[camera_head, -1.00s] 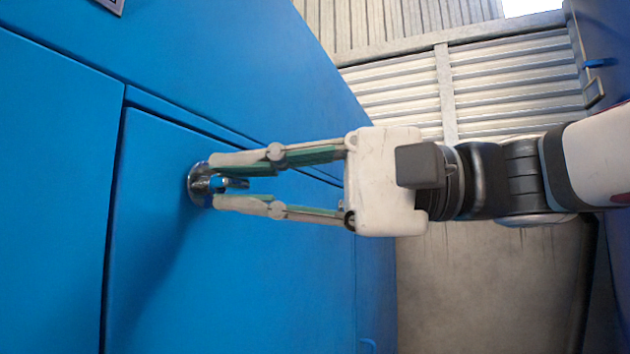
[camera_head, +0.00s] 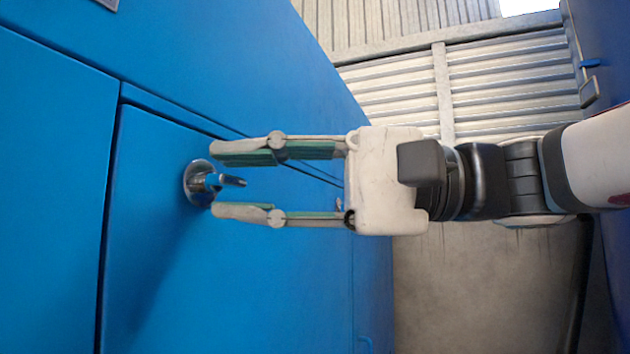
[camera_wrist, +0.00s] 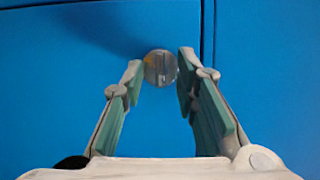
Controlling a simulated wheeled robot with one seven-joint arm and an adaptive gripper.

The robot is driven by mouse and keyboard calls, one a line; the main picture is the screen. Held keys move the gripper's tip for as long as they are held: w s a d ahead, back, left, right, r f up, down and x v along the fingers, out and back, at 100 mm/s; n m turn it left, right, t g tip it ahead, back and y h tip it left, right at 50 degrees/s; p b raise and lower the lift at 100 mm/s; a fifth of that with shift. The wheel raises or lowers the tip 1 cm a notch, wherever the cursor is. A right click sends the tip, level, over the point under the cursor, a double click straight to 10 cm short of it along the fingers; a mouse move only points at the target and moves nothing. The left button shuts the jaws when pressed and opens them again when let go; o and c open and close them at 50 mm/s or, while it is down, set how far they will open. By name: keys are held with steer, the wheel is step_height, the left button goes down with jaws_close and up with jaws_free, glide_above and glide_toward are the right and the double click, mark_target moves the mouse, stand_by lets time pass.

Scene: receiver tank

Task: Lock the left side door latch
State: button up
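The door latch (camera_head: 200,184) is a round chrome disc with a short handle that sticks out from the blue door (camera_head: 230,270). In the wrist view the latch (camera_wrist: 160,68) shows as a silver disc with an upright bar across it, between the fingertips. My gripper (camera_head: 212,182) is open, one finger above and one below the latch handle in the head view. The fingers appear apart from the handle, with a clear gap on both sides. In the wrist view my gripper (camera_wrist: 159,68) points at the door face.
A blue panel (camera_head: 50,180) adjoins the door across a dark seam. Another blue surface with a small handle (camera_head: 589,88) stands at the far right. A corrugated metal wall (camera_head: 400,90) and bare concrete floor (camera_head: 480,280) lie behind my arm.

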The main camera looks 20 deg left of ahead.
steer(key=v, duration=1.1)
steer(key=shift+d, duration=0.35)
steer(key=shift+f, duration=0.1)
steer(key=s+d+f+m+t+h, duration=0.2)
steer(key=s+d+f+h, duration=0.2)
steer(key=f, duration=0.7)
steer(key=s+d+f+m+t+h, duration=0.1)
steer(key=s+d+f+t+h, duration=0.25)
steer(key=f, duration=0.85)
steer(key=s+d+f+t+h, duration=0.1)
steer(key=s+d+f+h, duration=0.2)
steer(key=d+f+h, duration=0.35)
steer(key=s+d+f+h, duration=0.3)
steer(key=d+f+h, duration=0.1)
steer(key=d+f, duration=0.5)
step_height(320, 180, up, 20)
steer(key=t+p, duration=0.3)
steer(key=p, duration=1.4)
steer(key=shift+w+r+y+p, duration=0.2)
steer(key=shift+y+p, duration=0.2)
